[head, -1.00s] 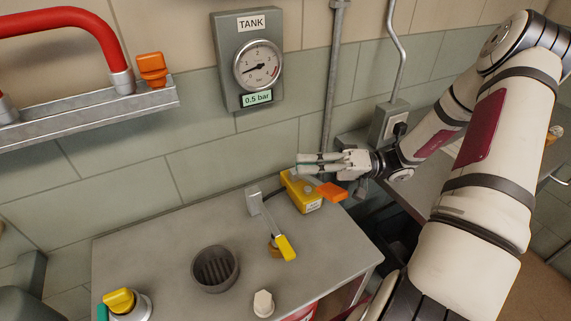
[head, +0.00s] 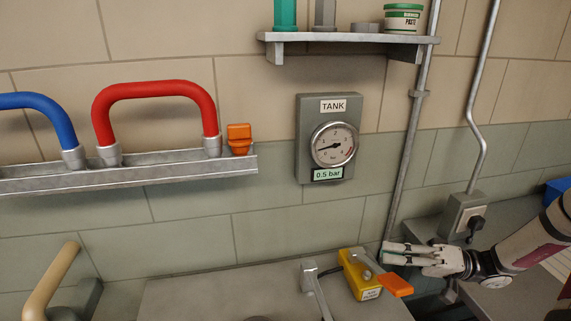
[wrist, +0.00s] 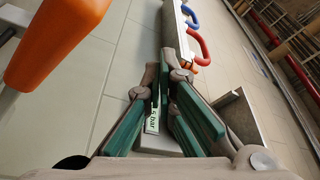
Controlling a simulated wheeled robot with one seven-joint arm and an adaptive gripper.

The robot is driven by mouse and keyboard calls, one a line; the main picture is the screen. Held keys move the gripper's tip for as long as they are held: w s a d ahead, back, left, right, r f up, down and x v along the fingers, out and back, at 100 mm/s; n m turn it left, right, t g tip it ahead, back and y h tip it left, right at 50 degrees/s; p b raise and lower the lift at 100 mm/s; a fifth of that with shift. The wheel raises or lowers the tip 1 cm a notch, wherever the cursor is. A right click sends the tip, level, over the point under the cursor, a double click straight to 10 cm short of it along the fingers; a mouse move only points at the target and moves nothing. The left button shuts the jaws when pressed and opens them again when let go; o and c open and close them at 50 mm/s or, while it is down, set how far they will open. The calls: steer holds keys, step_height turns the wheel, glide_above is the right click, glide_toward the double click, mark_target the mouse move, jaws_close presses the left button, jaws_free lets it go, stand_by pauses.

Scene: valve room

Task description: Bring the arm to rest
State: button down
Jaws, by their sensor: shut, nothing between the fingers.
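My gripper (head: 394,254) is at the lower right in the head view, close to the wall. Its fingers are shut with nothing between them. It points left, just above and behind a yellow box (head: 361,287) with an orange lever handle (head: 395,284) on the grey bench top. In the wrist view the green-padded fingers (wrist: 165,105) lie close together in the middle. The orange handle (wrist: 52,42) shows large at the upper left of that view, beside the fingers. I cannot tell whether the fingers touch the box.
A tank gauge (head: 334,145) reading 0.5 bar hangs on the wall. A shelf (head: 345,39) is above it. A rail (head: 120,178) with blue and red pipe loops runs at left. A grey lever (head: 316,290) stands left of the yellow box. A socket (head: 463,216) with a plug is behind my arm.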

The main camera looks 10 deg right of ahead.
steer(key=s+a+r+g+h, duration=0.5)
steer(key=s+a+g+h, duration=0.1)
steer(key=a+g+h, duration=0.3)
steer(key=s+a+r+m+t+h, duration=0.2)
steer(key=s+a+r+t+h, duration=0.2)
steer(key=s+r+t+h, duration=0.4)
step_height(320, 180, up, 3)
steer(key=shift+s+h, duration=0.25)
steer(key=shift+h, duration=0.75)
